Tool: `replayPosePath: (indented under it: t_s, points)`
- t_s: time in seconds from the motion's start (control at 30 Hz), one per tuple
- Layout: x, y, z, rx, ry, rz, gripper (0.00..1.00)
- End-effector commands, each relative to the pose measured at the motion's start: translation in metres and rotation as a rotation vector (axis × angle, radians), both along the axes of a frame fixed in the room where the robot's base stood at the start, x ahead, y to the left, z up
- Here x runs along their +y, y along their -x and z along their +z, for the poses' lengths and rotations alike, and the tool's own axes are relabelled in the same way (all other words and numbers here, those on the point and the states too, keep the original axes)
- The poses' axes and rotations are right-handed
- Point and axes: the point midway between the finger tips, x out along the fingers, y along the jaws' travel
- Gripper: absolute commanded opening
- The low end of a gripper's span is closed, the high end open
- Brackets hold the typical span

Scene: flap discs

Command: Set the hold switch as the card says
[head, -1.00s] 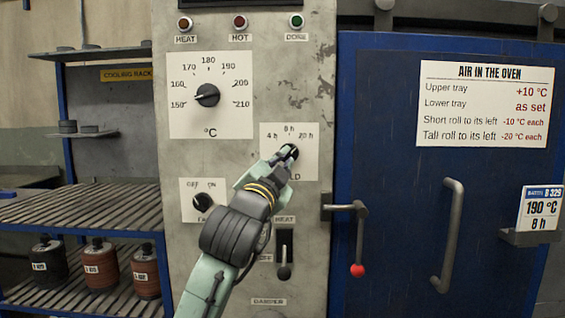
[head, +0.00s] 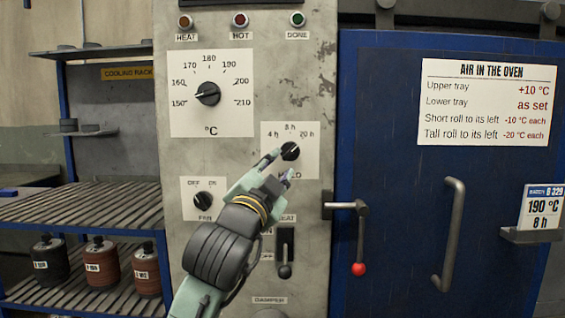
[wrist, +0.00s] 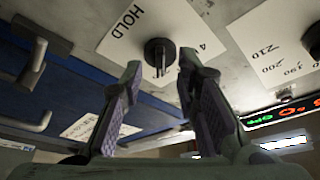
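The hold switch (head: 290,151) is a black knob on a white plate marked 4 h, 8 h and 20 h. Its pointer is too small to read surely in the head view. The card (head: 541,207) at the right reads B 329, 190 °C, 8 h. My gripper (head: 280,168) is open and empty, just below and in front of the knob, apart from it. In the wrist view the knob (wrist: 160,52) shows beyond and between the open fingers (wrist: 158,85), with the word HOLD to its left.
The temperature dial (head: 207,94) is above left, the fan switch (head: 203,199) is left, and the heat lever (head: 285,255) is below. The blue oven door (head: 400,200) has a red-tipped latch (head: 359,240) and a bar handle (head: 450,235). A cooling rack (head: 80,210) stands left.

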Motion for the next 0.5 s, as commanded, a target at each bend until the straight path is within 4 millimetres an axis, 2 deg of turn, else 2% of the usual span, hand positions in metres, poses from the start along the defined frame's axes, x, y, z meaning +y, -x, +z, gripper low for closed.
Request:
replayPosePath:
  t_s: [0.1,0.23,0.5]
  points:
    - [0.009,0.026,-0.007,-0.003,0.001,0.003,0.29]
    - [0.015,0.049,-0.014,-0.002,0.000,0.002,0.29]
    - [0.021,0.071,-0.020,0.000,-0.001,0.002,0.29]
